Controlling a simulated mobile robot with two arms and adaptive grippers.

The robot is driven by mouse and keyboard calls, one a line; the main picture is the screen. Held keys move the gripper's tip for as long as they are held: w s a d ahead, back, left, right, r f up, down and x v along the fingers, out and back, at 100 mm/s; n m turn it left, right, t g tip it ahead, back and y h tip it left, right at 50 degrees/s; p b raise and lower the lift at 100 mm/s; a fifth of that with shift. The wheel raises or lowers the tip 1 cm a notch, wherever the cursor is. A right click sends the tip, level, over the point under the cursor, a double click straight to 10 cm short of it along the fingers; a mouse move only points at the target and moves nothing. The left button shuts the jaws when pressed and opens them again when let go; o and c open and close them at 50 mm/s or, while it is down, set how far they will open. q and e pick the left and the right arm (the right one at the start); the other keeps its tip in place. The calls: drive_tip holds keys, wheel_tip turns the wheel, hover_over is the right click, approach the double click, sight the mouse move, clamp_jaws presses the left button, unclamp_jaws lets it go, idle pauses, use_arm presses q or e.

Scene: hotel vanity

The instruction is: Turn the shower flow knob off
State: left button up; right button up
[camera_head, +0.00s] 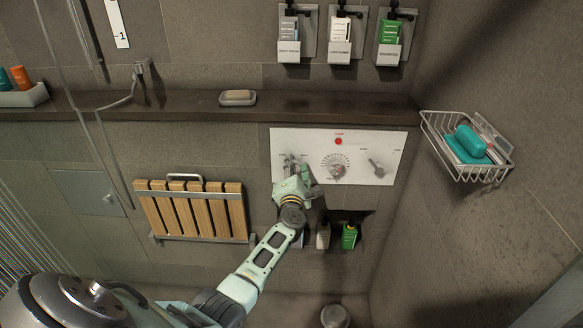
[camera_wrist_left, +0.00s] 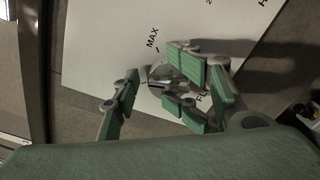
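The white shower control panel (camera_head: 363,150) is on the tiled wall in the head view, with a row of knobs. The left knob is mostly hidden behind my left gripper (camera_head: 294,172) there. In the left wrist view, that shiny metal knob (camera_wrist_left: 163,73) sits on the white panel (camera_wrist_left: 105,75) beside the printed word MAX. My left gripper (camera_wrist_left: 152,95) has its green-padded fingers spread on either side of the knob, with a visible gap at the left finger. Whether the right-hand fingers touch it, I cannot tell. My right gripper is in neither view.
The middle dial (camera_head: 336,167) and right knob (camera_head: 377,169) are close by on the panel. A dark ledge (camera_head: 330,108) with a soap dish (camera_head: 238,98) runs above. Bottles stand in a niche below. A wire basket (camera_head: 468,160) hangs at right, a slatted wooden seat (camera_head: 196,210) at left.

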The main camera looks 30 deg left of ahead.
sight(294, 171)
use_arm(q)
drive_tip(key=shift+o, duration=0.5)
drive_tip(key=shift+s+a, duration=0.15)
drive_tip(key=shift+a, duration=0.1)
drive_tip(key=shift+w+a+f, duration=0.1)
drive_tip(key=shift+w+a, duration=0.1)
drive_tip(key=shift+w, duration=0.7)
drive_tip(key=shift+s+d+f+p, duration=0.3)
drive_tip(key=shift+s+d+p, duration=0.1)
drive_tip(key=shift+s+p, duration=0.25)
drive_tip(key=shift+s+d+p, duration=0.35)
drive_tip(key=shift+s, duration=0.2)
drive_tip(key=shift+s+d+f+p, duration=0.15)
drive_tip(key=shift+s+d+p, duration=0.15)
drive_tip(key=shift+s, duration=0.2)
drive_tip(key=shift+s+d+f+p, duration=0.2)
drive_tip(key=shift+s+d, duration=0.1)
drive_tip(key=shift+s, duration=0.15)
drive_tip(key=p+v, duration=0.1)
drive_tip(key=v, duration=0.2)
drive_tip(key=shift+s+d+f, duration=0.15)
drive_tip(key=shift+s, duration=0.05)
drive_tip(key=shift+f, duration=0.1)
